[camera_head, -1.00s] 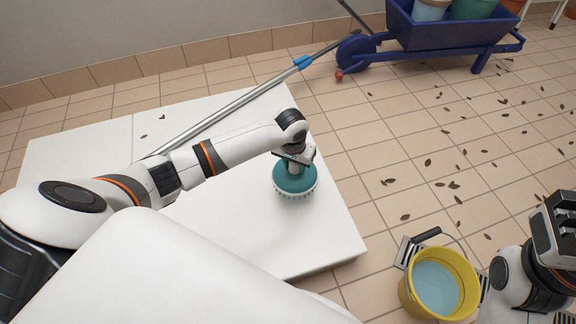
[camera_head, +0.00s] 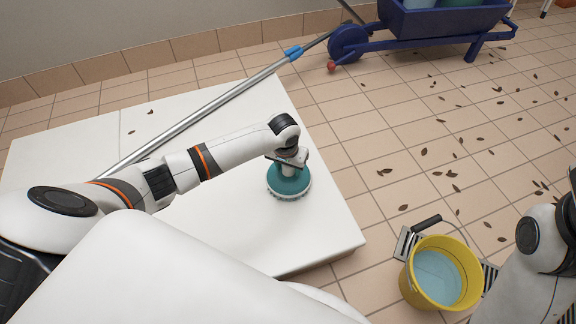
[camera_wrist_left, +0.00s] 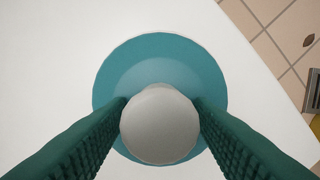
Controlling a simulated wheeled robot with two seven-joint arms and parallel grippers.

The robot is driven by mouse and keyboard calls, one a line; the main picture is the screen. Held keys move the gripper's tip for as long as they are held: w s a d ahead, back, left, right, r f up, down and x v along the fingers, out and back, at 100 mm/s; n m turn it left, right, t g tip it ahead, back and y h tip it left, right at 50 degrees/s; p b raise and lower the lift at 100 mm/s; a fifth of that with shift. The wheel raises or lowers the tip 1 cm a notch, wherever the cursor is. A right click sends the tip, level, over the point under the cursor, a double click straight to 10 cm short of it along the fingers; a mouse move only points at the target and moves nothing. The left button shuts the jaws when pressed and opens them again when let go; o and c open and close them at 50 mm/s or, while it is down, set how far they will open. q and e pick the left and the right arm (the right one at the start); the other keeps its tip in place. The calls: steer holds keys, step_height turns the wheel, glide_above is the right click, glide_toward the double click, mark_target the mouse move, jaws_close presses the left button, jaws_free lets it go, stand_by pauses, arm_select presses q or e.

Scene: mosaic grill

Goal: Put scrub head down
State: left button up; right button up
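The scrub head (camera_head: 289,182) is a teal disc with pale bristles below and a grey knob on top. It stands upright on the white tabletop (camera_head: 325,225), near its right edge, and appears to rest there. My left gripper (camera_head: 290,162) is directly above it, pointing down. In the left wrist view the green ribbed fingers (camera_wrist_left: 160,120) lie against both sides of the grey knob (camera_wrist_left: 160,125), over the teal disc (camera_wrist_left: 160,60). My right arm shows at the lower right; its fingers are outside the picture.
A metal pole (camera_head: 215,104) with a blue collar lies across the table's far side. A yellow bucket (camera_head: 407,278) of water stands on the floor grate at right. A blue cart (camera_head: 430,22) is at the back. Dark leaves litter the tiled floor.

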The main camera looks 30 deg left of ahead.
arm_select(q)
steer(key=shift+o, duration=0.9)
